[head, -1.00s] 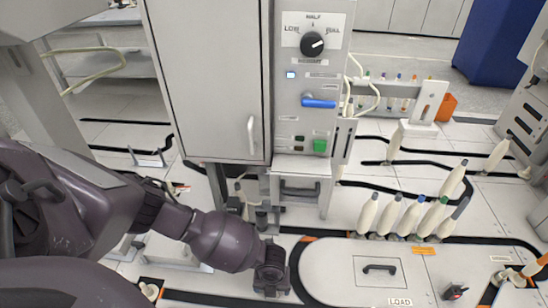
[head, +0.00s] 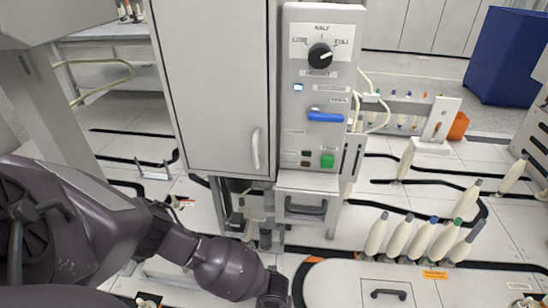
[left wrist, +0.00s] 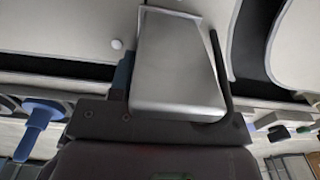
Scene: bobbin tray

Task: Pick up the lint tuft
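I cannot make out a lint tuft with certainty. A small white round speck (left wrist: 116,44) lies on the pale surface in the left wrist view, too small to identify. My left arm comes in from the left in the head view, and its wrist runs out at the bottom edge, below the cabinet, so the fingers are hidden there. In the left wrist view my left gripper (left wrist: 172,75) has a smooth grey block-like shape (left wrist: 178,62) in front of it, between a blue part and a dark bar. I cannot tell whether it is gripped. My right gripper is not in view.
A grey cabinet (head: 222,90) with a control panel (head: 319,95) stands ahead, a dark-handled drawer (head: 305,187) under it. Several pale bobbins (head: 424,238) stand at the right, near an orange-edged white plate (head: 345,290). Black tracks cross the floor.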

